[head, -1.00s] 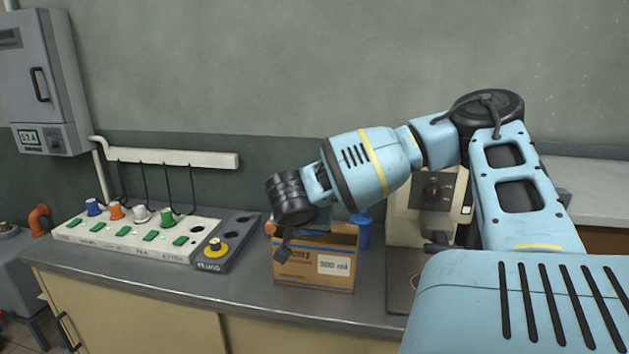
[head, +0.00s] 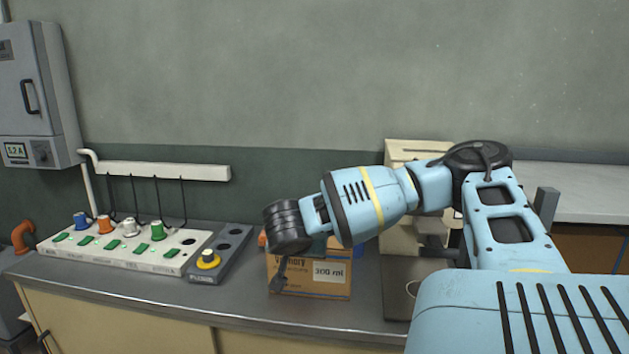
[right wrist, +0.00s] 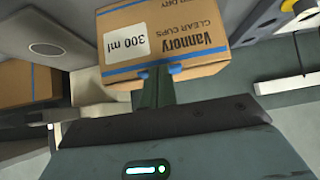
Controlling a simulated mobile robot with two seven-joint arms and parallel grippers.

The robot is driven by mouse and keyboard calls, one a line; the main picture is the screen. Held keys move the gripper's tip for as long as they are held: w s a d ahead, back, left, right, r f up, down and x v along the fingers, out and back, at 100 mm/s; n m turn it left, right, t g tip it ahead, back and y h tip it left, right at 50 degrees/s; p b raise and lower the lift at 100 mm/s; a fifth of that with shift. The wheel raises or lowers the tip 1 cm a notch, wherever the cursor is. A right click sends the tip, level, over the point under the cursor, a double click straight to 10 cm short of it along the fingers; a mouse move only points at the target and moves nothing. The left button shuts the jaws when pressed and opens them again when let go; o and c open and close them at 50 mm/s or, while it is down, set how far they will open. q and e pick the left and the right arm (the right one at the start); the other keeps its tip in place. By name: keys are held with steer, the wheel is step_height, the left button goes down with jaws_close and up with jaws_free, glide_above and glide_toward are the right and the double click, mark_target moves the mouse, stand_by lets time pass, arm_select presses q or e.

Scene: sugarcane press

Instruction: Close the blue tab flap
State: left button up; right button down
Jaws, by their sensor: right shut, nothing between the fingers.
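A cardboard box (head: 312,278) marked "300 ml" stands on the grey counter, below and behind my right wrist. In the right wrist view the box (right wrist: 165,40) appears upside down, with a blue line along its face. My right gripper (right wrist: 158,73) is shut and empty, its blue-tipped fingers right at the box edge. I cannot tell whether they touch it. In the head view the right gripper (head: 278,284) hangs in front of the box's left side. My arm hides much of the box top, and I cannot clearly make out a blue tab flap. My left gripper is out of view.
A white panel (head: 110,260) with coloured knobs and green switches lies on the counter (head: 240,298) to the left, beside a grey block (head: 232,238) with a yellow-ringed knob. A beige machine (head: 400,155) stands behind my right arm. Some counter is clear left of the box.

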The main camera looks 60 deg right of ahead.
steer(key=shift+d+f, duration=0.1)
steer(key=shift+f, duration=0.05)
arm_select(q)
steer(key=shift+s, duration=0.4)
arm_select(e)
steer(key=shift+w+d+f, duration=0.1)
steer(key=shift+d+f, duration=0.1)
steer(key=shift+d, duration=0.35)
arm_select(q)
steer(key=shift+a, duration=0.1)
